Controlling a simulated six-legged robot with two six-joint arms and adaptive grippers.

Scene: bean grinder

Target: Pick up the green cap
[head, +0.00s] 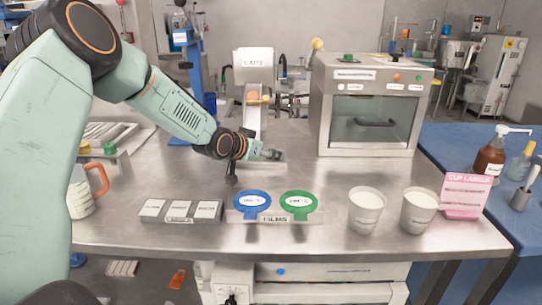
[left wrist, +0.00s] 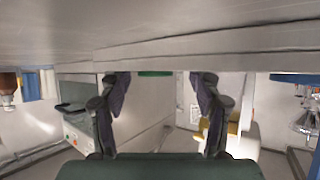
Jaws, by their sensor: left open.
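My left gripper (head: 270,155) reaches low over the table to the base of the white dispenser labelled CAPS (head: 253,62). In the left wrist view, the open left gripper (left wrist: 159,80) has its two dark fingers apart, one on each side of a thin green strip, which looks like the green cap (left wrist: 155,73). Only a sliver of it shows below the grey edge, between the fingertips and touching neither as far as I can tell. In the head view the cap is not clear, as the gripper covers that spot. The right gripper is not in view.
A glass-fronted oven (head: 372,110) stands right of the gripper. In front lie a films holder (head: 275,217) with blue and green films and a tray of pale squares (head: 180,210). Two filled cups (head: 366,212) (head: 418,212) stand front right. A jug (head: 80,195) stands left.

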